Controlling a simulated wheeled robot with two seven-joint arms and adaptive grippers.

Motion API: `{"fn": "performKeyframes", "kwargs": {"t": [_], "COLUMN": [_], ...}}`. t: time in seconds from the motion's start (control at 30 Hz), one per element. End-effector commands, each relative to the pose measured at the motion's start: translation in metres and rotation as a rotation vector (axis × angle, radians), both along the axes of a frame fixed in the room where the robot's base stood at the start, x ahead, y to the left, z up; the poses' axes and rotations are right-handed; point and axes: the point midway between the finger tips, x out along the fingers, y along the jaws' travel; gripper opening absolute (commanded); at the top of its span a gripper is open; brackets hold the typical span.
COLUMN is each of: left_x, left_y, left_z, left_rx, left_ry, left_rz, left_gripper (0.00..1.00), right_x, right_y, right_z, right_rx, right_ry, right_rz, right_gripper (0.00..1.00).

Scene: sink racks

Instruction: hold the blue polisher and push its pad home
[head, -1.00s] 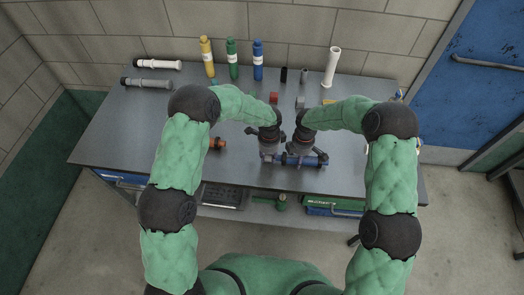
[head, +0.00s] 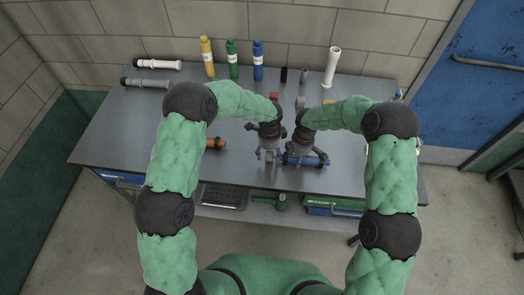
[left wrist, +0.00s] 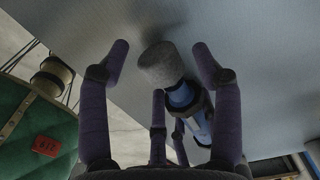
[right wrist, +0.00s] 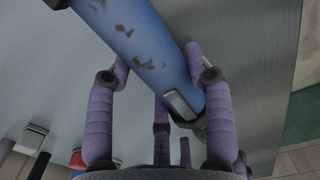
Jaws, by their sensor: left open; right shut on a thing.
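The blue polisher (head: 312,161) lies crosswise near the front of the table in the head view. My right gripper (head: 297,157) is shut on its body; in the right wrist view the stained blue body (right wrist: 150,45) passes between the fingers. The grey round pad (left wrist: 160,65) is at the polisher's left end, in the left wrist view. My left gripper (head: 267,155) is open beside that end, with one finger on each side of the pad in its wrist view. Gaps show between pad and fingers. How far the pad is seated cannot be told.
Yellow (head: 207,57), green (head: 232,60) and blue (head: 258,60) bottles stand along the back, with a white cylinder (head: 331,67) farther right. A red block (head: 273,97) sits behind my grippers. An orange-ended tool (head: 215,143) lies to the left. The table's left half is mostly clear.

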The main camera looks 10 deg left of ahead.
Motion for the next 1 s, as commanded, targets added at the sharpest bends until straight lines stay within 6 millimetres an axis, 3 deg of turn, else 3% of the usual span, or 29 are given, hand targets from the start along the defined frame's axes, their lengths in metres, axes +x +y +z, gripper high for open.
{"fn": "performKeyframes", "kwargs": {"t": [0.5,0.8,0.87,1.0], "left_x": [0.0,0.0,0.0,0.0], "left_y": [0.001,0.001,0.001,0.006], "left_z": [0.042,0.044,0.044,0.043], "left_rx": [0.001,0.002,0.001,-0.008], "left_ry": [0.0,0.001,0.001,0.014], "left_rz": [0.001,0.001,0.002,0.071], "left_gripper": [0.65,0.65,0.51,0.11], "right_x": [0.0,0.0,0.0,0.0], "right_y": [-0.002,-0.002,-0.002,-0.002], "right_z": [0.0,0.0,0.0,0.0], "right_rx": [-0.002,-0.002,-0.002,-0.002], "right_ry": [0.001,0.001,0.001,0.001], "right_rz": [0.0,0.0,0.0,0.0], "right_gripper": [0.23,0.23,0.23,0.23]}}
